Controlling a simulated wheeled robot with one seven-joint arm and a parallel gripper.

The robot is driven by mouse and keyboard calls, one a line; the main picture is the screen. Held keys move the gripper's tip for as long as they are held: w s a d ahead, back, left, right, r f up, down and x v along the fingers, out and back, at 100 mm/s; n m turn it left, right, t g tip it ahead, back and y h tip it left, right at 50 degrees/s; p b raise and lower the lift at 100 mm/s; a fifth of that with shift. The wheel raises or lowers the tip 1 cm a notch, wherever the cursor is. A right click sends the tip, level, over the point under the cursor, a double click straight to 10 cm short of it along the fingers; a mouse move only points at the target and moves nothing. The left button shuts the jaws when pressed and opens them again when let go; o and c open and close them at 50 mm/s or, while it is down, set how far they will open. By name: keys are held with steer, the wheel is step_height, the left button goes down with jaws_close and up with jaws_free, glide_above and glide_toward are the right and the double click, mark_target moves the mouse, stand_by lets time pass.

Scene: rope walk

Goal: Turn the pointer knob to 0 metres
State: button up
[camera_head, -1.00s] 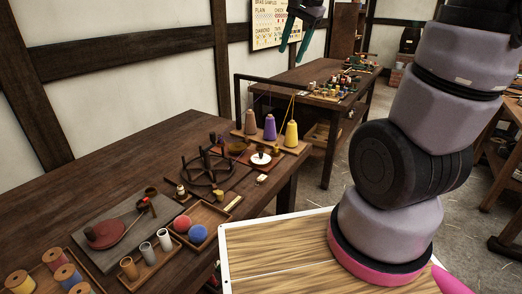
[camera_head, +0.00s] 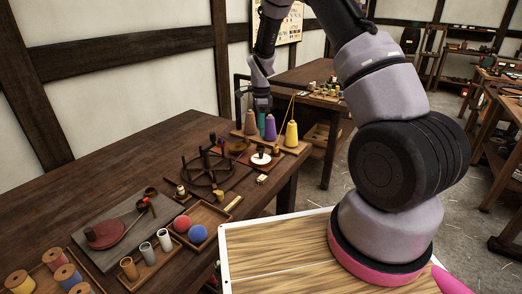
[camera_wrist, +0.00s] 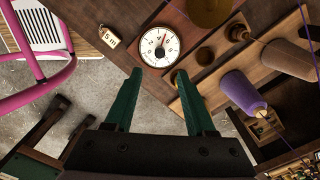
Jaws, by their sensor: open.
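The white round dial (camera_wrist: 160,47) shows in the wrist view just beyond my fingertips, with numerals around its rim. Its small red pointer (camera_wrist: 164,40) points up and slightly right in that view; the exact reading is too small to tell. In the head view the dial is a white disc (camera_head: 261,160) with a dark knob on top, near the table's right end. My gripper (camera_wrist: 159,74) is open, its two green fingers apart with nothing between them. In the head view my gripper (camera_head: 265,128) hangs above and behind the dial, near the thread cones.
A tag (camera_wrist: 110,37) marked "5 m" lies beside the dial. Purple (camera_head: 270,128) and yellow (camera_head: 291,134) thread cones stand behind on a wooden base. A dark spoked reel (camera_head: 207,168) stands left of the dial. The table's front middle holds trays and balls.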

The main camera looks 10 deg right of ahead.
mark_target(261, 152)
step_height(261, 152, down, 10)
steer(key=shift+f, duration=0.15)
steer(key=shift+c, duration=0.3)
jaws_close()
